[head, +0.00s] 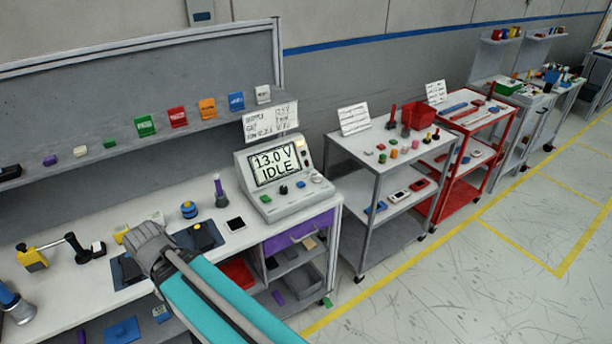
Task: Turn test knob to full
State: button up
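The grey test console (284,207) stands on the bench, and its screen (275,164) reads "13.0 V IDLE". On its sloped front are a black round knob (283,189), a small blue control (300,184) and a pale round control (316,178) with a reddish part. I cannot tell which is the test knob, nor its setting. My gripper (150,243) seems to be the grey end of my teal arm, over the bench left of the console and well apart from it. Its fingers cannot be made out.
Between arm and console are a blue-yellow round object (189,209), a purple-topped cylinder (220,190) and a dark-screened device (235,224). A sign (270,122) stands behind the console. A shelf (100,140) with coloured blocks runs above. A grey cart (395,160) stands to the right.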

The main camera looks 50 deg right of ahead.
aim_at(316, 178)
jog(key=u, duration=0.1)
jog(key=k, duration=1.1)
jog(key=z, duration=1.3)
jog(key=i, duration=0.85)
jog(key=z, duration=0.05)
